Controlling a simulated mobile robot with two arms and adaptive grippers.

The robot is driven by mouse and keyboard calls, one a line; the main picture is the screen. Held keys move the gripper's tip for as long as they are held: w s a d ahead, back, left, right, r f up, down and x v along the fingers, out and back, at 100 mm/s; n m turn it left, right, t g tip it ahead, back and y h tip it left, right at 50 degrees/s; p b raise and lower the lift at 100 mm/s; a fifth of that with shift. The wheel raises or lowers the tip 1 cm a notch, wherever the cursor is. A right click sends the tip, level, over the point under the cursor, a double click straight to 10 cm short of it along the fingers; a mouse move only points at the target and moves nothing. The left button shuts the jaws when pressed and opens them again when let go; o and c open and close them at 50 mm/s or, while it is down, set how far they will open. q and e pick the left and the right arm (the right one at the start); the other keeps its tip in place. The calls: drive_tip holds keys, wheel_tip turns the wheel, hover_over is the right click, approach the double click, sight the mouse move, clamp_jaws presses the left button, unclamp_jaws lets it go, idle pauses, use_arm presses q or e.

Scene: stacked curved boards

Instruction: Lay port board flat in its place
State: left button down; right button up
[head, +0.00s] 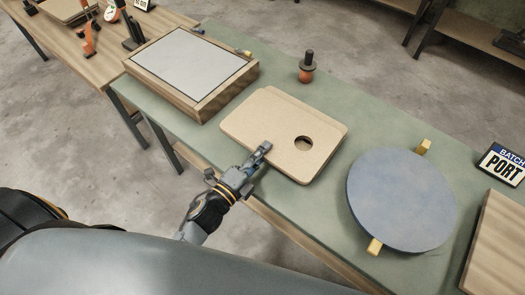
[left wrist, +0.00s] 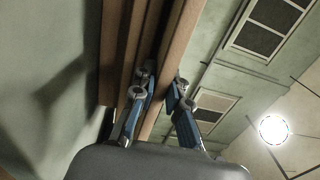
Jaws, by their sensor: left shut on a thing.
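Tan boards with rounded corners lie stacked (head: 272,124) on the green table. The top board has a round dark hole near its right end; I take it for the port board. My left gripper (head: 265,148) is at the near edge of the stack. In the left wrist view the board edges show as brown bands, and the left gripper (left wrist: 164,95) has its fingers on either side of the outermost, top board (left wrist: 181,50). The other boards (left wrist: 117,50) lie beneath it. My right gripper is not in view.
A wooden frame with a pale panel (head: 191,68) stands left of the stack. A blue-grey disc (head: 402,200) with yellow blocks lies to the right, near a PORT sign (head: 503,164) and a wooden block (head: 500,245). A dark-handled orange tool (head: 306,68) stands behind.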

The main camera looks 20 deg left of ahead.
use_arm(q)
drive_tip(key=shift+f+b, duration=0.35)
drive_tip(key=c, duration=1.4)
unclamp_jaws()
drive_tip(key=shift+f, duration=0.2)
drive_tip(key=shift+v, duration=3)
drive_tip(key=o, duration=0.5)
drive_tip(key=shift+o, duration=0.2)
drive_tip(key=shift+f, duration=0.1)
